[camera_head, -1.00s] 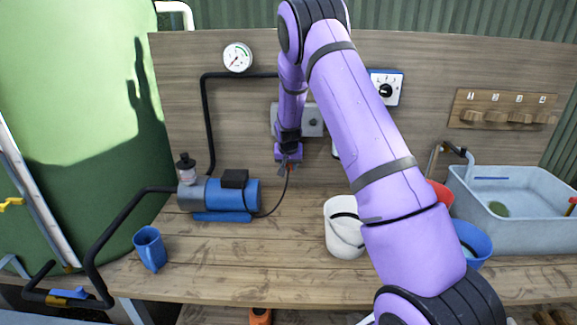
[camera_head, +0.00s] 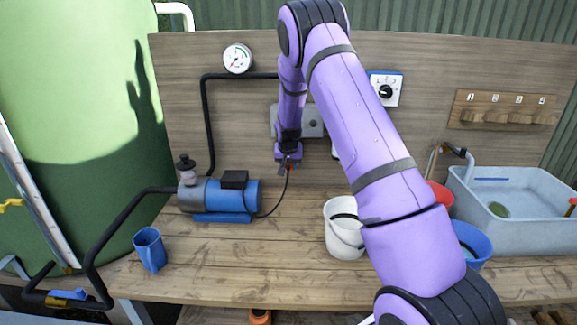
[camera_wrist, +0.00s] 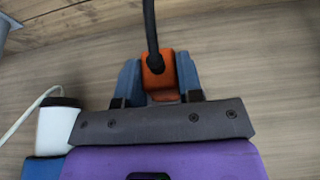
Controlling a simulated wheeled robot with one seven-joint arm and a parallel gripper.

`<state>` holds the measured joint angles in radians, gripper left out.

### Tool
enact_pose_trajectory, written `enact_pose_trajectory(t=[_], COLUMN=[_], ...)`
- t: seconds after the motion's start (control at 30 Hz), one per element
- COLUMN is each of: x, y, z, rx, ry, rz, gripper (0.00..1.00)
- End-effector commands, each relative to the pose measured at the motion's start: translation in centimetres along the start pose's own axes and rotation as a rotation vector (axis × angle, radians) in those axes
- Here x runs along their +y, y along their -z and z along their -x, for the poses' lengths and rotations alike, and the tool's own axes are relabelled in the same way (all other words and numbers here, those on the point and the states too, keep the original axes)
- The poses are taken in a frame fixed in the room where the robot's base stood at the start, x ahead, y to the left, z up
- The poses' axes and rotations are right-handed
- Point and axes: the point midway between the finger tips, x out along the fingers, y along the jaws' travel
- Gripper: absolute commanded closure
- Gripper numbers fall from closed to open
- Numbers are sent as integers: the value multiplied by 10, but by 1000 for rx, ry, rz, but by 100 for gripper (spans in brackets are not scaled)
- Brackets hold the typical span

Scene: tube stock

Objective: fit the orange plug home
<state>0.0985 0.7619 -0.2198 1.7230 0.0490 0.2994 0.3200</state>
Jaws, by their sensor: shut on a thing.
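My gripper (camera_wrist: 158,82) is shut on the orange plug (camera_wrist: 157,66), whose black cable rises away from it in the wrist view. In the head view my gripper (camera_head: 288,162) is in front of the back board, below and left of a grey socket box (camera_head: 312,121). The plug is only a small orange-red spot there, with its cable hanging down to the blue pump (camera_head: 232,196). My wrist partly covers the socket box. I cannot see the plug's front end or whether it touches anything.
A white piece with a pale cord (camera_wrist: 58,122) is left of my gripper in the wrist view. A white bucket (camera_head: 343,238), a blue bucket (camera_head: 475,243) and a sink (camera_head: 530,215) stand at right. A blue jug (camera_head: 150,250) is front left. The middle bench is clear.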

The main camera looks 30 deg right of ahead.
Motion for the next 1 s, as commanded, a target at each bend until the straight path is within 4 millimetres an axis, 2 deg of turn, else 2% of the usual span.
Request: enact_pose_trajectory(t=[0.43,0.47,0.57,0.87,1.0], x=[0,0,0,0,-1], y=[0,0,0,0,1], z=[0,0,0,1,11], rx=[1,1,0,0,2], ry=[0,0,0,0,1], rz=[0,0,0,0,1], gripper=[93,62,39,36,36])
